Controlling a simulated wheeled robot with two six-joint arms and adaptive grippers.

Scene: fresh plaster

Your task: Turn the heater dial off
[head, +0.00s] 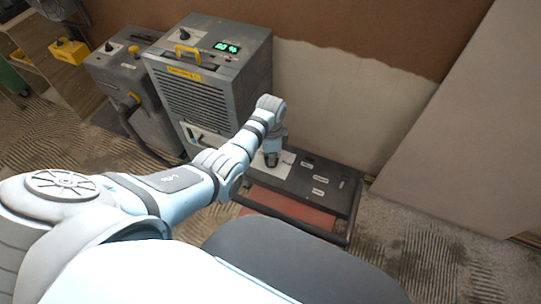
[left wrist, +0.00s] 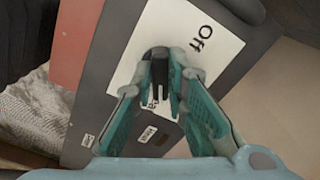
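The heater (head: 310,209) is a low unit with a dark top panel, a red front and a dark bar around it, by the wall. A white plate on it (head: 284,169), also in the left wrist view (left wrist: 160,28), carries the word "Off" (left wrist: 201,38). A dark dial (left wrist: 159,72) stands on this plate; my fingers hide part of it, and another marking beside it is mostly covered. My left gripper (head: 271,160) reaches down to the plate. Its teal-padded fingers (left wrist: 167,68) close in on both sides of the dial and appear shut on it. My right gripper is not in view.
A grey dehumidifier-like unit (head: 205,85) with a green display and yellow handle stands close left of my forearm. Another grey machine (head: 125,75) and a yellow box (head: 68,50) are further left. A leaning board (head: 470,130) is at right; ridged floor (head: 425,262) there is clear.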

